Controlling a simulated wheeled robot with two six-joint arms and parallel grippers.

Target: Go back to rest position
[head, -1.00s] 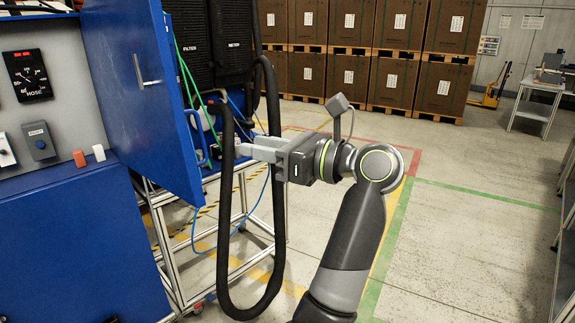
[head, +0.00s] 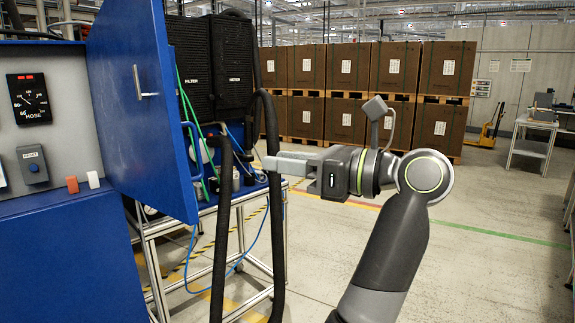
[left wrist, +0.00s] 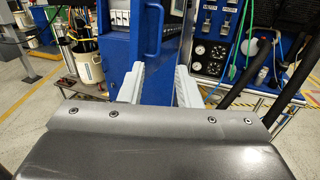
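My left gripper (head: 270,163) reaches in from the right in the head view, pointing left. In the left wrist view its two pale fingers (left wrist: 158,86) stand apart with nothing between them, only the blue cabinet behind. The gripper is open and empty. In the head view its fingertips overlap the right strand of a black hose (head: 279,230); I cannot tell whether they touch it. My right gripper is in neither view.
A blue cabinet door (head: 135,110) stands open at the left, beside a control panel (head: 75,130). A metal-framed cart (head: 240,215) with cables stands behind the hose. Stacked brown boxes (head: 345,70) are at the back. The floor (head: 480,270) at the right is clear.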

